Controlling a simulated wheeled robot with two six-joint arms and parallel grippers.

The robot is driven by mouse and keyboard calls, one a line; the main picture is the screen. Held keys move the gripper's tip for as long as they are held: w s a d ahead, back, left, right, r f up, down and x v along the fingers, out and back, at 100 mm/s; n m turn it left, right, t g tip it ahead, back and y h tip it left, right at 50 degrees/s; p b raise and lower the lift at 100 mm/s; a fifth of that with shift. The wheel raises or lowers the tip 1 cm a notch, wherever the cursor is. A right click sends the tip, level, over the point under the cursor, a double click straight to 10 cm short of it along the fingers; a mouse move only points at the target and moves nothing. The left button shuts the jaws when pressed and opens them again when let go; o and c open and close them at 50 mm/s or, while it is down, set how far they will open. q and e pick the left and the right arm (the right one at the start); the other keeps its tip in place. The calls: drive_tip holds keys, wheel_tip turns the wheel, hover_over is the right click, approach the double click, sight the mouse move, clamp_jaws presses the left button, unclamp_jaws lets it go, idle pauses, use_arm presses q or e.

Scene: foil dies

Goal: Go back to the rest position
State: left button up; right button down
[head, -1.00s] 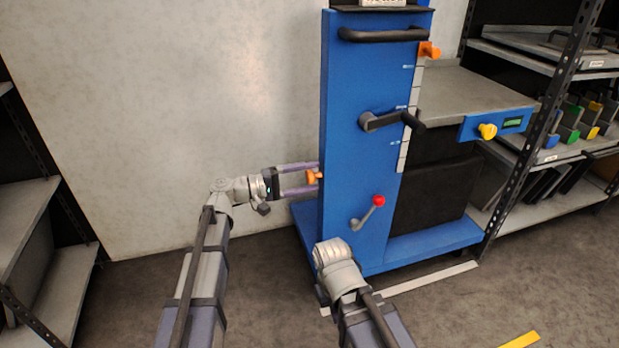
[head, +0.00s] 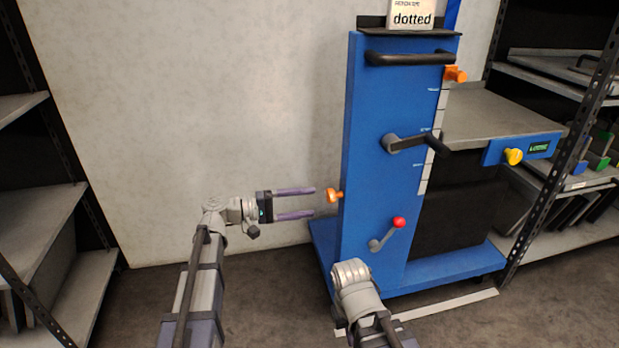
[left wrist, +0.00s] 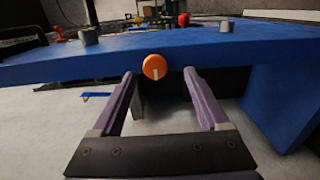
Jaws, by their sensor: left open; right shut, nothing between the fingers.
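My left gripper (head: 315,202) is open and empty in the head view, its two purple fingers pointing right. It is just left of the orange knob (head: 334,196) on the side of the blue machine (head: 375,165), with a small gap between. In the left wrist view the orange knob (left wrist: 155,67) sits ahead, between and beyond the open fingers (left wrist: 163,88). My right arm shows at the bottom of the head view in front of the machine's base; its fingers are hidden from sight.
The machine carries a black crank (head: 415,142), a red-knobbed lever (head: 388,234), an upper orange knob (head: 455,74) and a yellow knob (head: 513,156). A sign reading "dotted" (head: 412,17) tops it. Shelving stands at left (head: 45,230) and right (head: 590,235). Floor left of the machine is clear.

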use_arm(q)
drive_tip(key=s+d+f+m+g+y+p, duration=0.25)
drive_tip(key=s+d+f+y, duration=0.2)
drive_tip(key=s, duration=0.35)
drive_tip(key=s+d+f+m+g+y+p, duration=0.2)
drive_tip(key=s+d+f+g+y+p, duration=0.15)
drive_tip(key=s+f, duration=0.3)
drive_tip(key=s+a+m+y+p, duration=0.35)
drive_tip(key=s+a+y, duration=0.25)
drive_tip(key=s+y, duration=0.35)
wheel_tip(320, 180, up, 38)
drive_tip(key=p, duration=3.8)
drive_tip(key=shift+w+f+n+t, duration=0.15)
drive_tip(key=shift+w+n+t, duration=0.1)
drive_tip(key=shift+n+t, duration=0.05)
